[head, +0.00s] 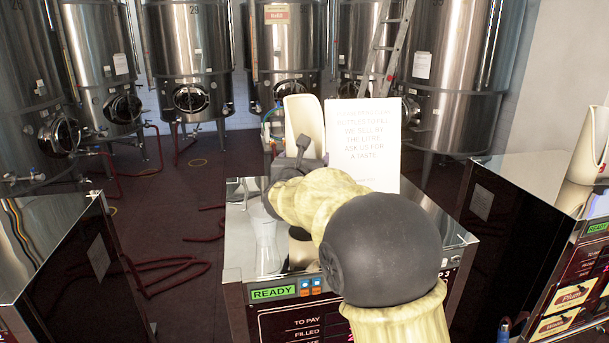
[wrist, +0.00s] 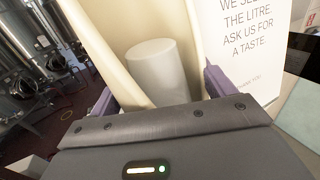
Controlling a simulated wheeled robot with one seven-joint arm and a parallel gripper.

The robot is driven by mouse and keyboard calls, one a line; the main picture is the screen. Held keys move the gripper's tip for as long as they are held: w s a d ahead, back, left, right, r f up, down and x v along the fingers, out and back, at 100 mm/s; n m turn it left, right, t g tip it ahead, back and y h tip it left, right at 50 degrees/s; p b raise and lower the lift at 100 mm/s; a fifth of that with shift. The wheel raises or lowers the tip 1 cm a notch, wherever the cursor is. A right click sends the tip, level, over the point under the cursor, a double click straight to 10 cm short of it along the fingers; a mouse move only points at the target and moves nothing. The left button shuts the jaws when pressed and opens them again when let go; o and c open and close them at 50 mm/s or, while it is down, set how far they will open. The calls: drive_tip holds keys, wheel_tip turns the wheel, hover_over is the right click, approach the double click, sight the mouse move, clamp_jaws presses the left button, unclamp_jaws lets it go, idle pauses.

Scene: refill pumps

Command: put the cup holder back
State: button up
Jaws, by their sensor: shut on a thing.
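The cup holder (head: 303,118) is a tall cream, open-fronted scoop shape. It stands upright above the middle pump's steel top (head: 240,205), left of the printed sign. My gripper (head: 298,162) is shut on it from the near side. In the wrist view the gripper's two purple fingers (wrist: 160,88) sit either side of the cup holder (wrist: 112,30). A white cylinder (wrist: 158,72) stands inside the holder. My arm hides the holder's lower part, so I cannot tell whether its base touches the pump top.
The white sign (head: 365,140) stands close on the holder's right. A clear flask-shaped vessel (head: 267,240) is at the pump's front left. Another pump (head: 535,190) at right carries a similar cream holder (head: 590,150). A further pump (head: 50,235) is at left. Steel tanks (head: 190,60) line the back.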

wheel_tip(320, 180, down, 4)
drive_tip(key=shift+f+p, duration=0.2)
drive_tip(key=shift+p, duration=0.35)
drive_tip(key=shift+f, duration=0.1)
drive_tip(key=o, duration=1.5)
drive_tip(key=shift+c, duration=0.2)
